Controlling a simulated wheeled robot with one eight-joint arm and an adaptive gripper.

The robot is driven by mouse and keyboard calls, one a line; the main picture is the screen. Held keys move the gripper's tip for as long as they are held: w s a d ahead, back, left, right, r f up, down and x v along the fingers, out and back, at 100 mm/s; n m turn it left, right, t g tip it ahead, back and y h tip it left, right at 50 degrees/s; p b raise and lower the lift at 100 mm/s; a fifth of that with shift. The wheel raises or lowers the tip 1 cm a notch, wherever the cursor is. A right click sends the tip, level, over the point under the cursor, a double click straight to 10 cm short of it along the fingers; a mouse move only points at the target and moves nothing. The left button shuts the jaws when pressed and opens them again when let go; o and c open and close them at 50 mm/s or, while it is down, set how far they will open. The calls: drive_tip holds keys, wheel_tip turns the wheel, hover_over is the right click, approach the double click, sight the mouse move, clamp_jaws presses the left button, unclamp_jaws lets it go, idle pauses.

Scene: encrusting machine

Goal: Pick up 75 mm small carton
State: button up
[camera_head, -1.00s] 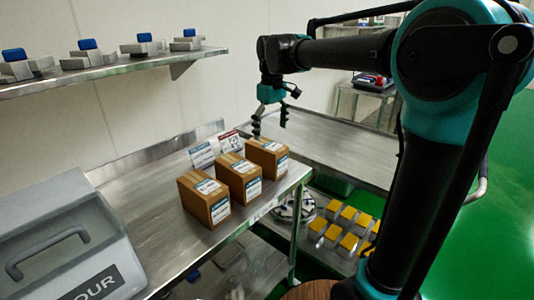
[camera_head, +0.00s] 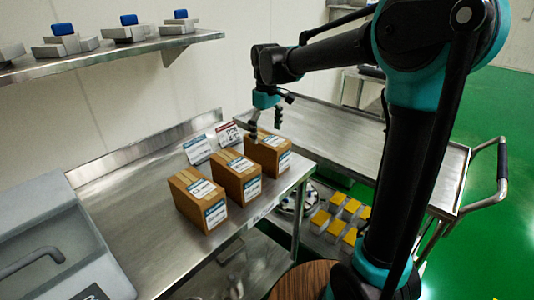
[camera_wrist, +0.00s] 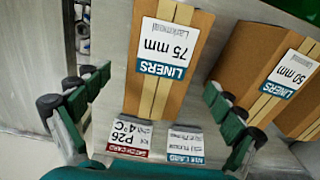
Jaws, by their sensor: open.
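The 75 mm small carton (camera_wrist: 167,60) is brown, with a white and teal "LINERS 75 mm" label. In the head view it is the far-right carton (camera_head: 268,153) of a row on the steel table. My gripper (camera_head: 265,124) is open and empty, pointing down just above that carton's far side. In the wrist view my gripper's (camera_wrist: 158,85) green ribbed fingers stand apart, one on each side of the carton, with gaps between them and it. The head view does not show clearly how high the fingertips are above its top.
The 50 mm carton (camera_wrist: 287,82) stands close beside it, near one finger. Another carton (camera_head: 198,199) stands left in the row. Two sign cards (camera_head: 229,134) stand behind. A wall shelf (camera_head: 110,48) is upper left. A steel trolley (camera_head: 330,135) lies right, and a grey box (camera_head: 40,240) front left.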

sight(267, 151)
drive_tip(key=shift+f, duration=3.8)
drive_tip(key=shift+c, duration=0.6)
drive_tip(key=c, duration=1.4)
